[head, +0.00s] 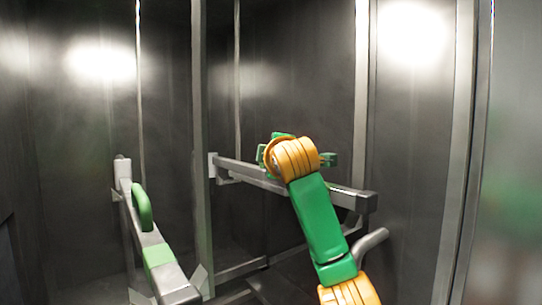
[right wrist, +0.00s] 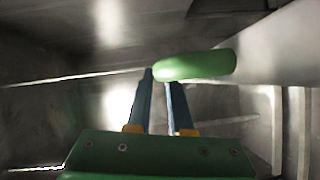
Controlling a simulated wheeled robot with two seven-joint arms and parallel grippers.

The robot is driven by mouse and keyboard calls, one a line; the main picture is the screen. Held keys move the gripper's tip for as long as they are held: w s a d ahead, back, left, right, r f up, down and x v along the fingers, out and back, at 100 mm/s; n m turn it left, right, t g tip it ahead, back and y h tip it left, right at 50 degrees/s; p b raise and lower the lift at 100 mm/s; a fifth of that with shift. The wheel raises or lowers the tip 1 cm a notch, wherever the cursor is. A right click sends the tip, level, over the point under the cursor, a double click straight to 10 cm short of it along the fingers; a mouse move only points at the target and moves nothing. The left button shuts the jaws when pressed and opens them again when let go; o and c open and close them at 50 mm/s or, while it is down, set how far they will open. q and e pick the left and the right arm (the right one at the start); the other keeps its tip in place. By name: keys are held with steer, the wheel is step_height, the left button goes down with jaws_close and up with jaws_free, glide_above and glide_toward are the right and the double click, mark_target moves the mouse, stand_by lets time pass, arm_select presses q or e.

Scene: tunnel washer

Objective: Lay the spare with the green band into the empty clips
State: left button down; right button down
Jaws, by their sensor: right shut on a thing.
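A second grey bar (head: 342,196) runs across the middle of the head view, partly behind my right wrist. I cannot make out the empty clips. My left gripper is not in view.
Dark metal walls (head: 80,130) enclose the space, with upright grey posts (head: 200,120) behind the bars. A bent grey pipe (head: 370,242) is close to the right of my forearm. Open room lies between the two bars.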

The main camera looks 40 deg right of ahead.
steer(key=shift+w+f+b, duration=0.1)
steer(key=shift+f+b, duration=1.55)
steer(key=shift+f, duration=0.25)
steer(key=shift+r+p, duration=0.25)
steer(key=shift+p, duration=0.05)
steer(key=shift+f, duration=0.1)
steer(key=c, duration=0.7)
jaws_free()
steer(key=shift+a, duration=0.1)
steer(key=shift+c, duration=0.2)
steer(key=shift+s+a, duration=0.1)
steer(key=shift+s, duration=0.15)
